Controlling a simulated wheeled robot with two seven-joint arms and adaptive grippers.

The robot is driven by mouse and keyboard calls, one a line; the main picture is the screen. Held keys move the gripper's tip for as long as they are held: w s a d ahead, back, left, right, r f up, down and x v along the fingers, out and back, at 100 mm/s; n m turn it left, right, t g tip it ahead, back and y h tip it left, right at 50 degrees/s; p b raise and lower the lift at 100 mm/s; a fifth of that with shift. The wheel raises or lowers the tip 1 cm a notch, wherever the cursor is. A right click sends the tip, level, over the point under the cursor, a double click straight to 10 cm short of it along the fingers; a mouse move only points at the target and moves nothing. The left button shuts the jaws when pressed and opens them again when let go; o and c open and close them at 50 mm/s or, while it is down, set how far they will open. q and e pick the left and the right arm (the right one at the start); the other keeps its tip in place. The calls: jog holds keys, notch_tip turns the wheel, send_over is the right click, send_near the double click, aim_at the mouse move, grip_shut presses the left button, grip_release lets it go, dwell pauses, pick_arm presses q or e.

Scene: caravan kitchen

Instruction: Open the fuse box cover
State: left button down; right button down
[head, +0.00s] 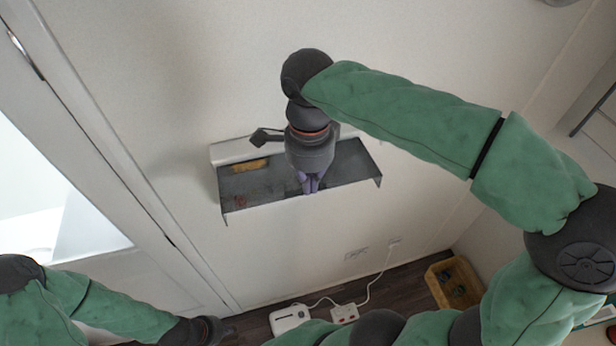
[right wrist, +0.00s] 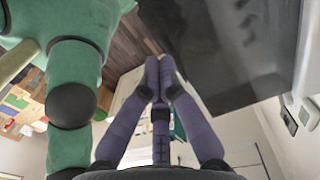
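The fuse box (head: 232,152) is a white housing on the wall in the head view. A dark grey panel (head: 270,191), which looks like its cover, sticks out from it, with a yellow strip and a small red mark on it. My right gripper (head: 309,184) is over the panel's front edge, right of its middle. In the right wrist view its purple fingers (right wrist: 159,72) are together, with nothing seen between them, beside the dark panel (right wrist: 225,50). I cannot tell whether they touch it. My left gripper (head: 218,330) is low at the left, far from the box, its fingers unclear.
A door frame (head: 130,180) stands left of the box. Below are a white device (head: 290,318), a power strip (head: 344,313) with a cable, and a yellow crate (head: 436,285) on the dark floor. Wall sockets (head: 357,253) are below the box. The wall above is clear.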

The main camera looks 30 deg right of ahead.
jog(key=f+b, duration=0.1)
jog(key=s+f+t+b, duration=0.1)
jog(key=f+t+b, duration=0.1)
jog(key=b, duration=0.1)
jog(key=shift+s+a+f, duration=0.1)
jog(key=shift+s+a, duration=0.1)
jog(key=shift+s, duration=0.2)
